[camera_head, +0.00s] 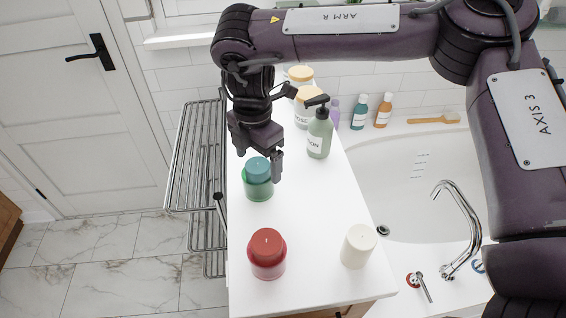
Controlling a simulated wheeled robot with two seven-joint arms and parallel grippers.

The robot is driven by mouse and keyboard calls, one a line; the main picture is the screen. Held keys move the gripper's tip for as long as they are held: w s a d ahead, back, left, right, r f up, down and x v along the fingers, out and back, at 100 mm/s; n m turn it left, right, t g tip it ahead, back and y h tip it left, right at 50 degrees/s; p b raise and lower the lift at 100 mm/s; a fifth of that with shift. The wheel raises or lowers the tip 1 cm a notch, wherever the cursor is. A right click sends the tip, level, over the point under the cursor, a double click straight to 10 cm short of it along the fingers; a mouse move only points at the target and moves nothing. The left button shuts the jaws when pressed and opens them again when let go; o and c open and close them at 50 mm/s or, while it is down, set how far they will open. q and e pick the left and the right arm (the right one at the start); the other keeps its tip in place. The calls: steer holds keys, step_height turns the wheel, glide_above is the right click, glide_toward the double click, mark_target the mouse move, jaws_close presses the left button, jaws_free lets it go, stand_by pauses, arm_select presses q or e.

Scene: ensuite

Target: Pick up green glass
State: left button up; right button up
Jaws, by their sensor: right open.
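The green glass (259,190) stands upright on the white counter and holds a teal candle (257,168). My right gripper (259,164) reaches down from above, just behind and over the glass. It is open, with one finger at the right of the candle; the other finger is mostly hidden. I cannot tell whether a finger touches the glass. My left gripper does not show.
A red candle in glass (267,255) and a white candle (358,246) stand nearer on the counter (315,205). A green pump bottle (319,133) and lidded jars (307,106) stand behind. A metal rack (196,150) is at left, a bathtub (415,175) at right.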

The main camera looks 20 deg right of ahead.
mark_target(257, 166)
steer(key=shift+w+d, duration=0.2)
steer(key=shift+d, duration=0.15)
steer(key=shift+f, duration=0.3)
steer(key=shift+s+a+f+p, duration=0.1)
steer(key=shift+a+f+p, duration=0.2)
steer(key=shift+f, duration=0.3)
steer(key=shift+s+a+f+p, duration=0.1)
steer(key=shift+a+f+p, duration=0.15)
steer(key=shift+f, duration=0.35)
steer(key=f, duration=0.2)
steer(key=f+p, duration=0.1)
steer(key=shift+w+d+f, duration=0.15)
steer(key=shift+w+f, duration=0.15)
steer(key=shift+f, duration=0.4)
steer(key=c, duration=1)
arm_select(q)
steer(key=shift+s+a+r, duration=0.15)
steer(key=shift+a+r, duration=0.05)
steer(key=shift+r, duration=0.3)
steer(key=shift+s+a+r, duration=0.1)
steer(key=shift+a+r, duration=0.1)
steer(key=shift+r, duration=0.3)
arm_select(e)
steer(key=shift+c, duration=0.6)
steer(key=shift+r, duration=0.1)
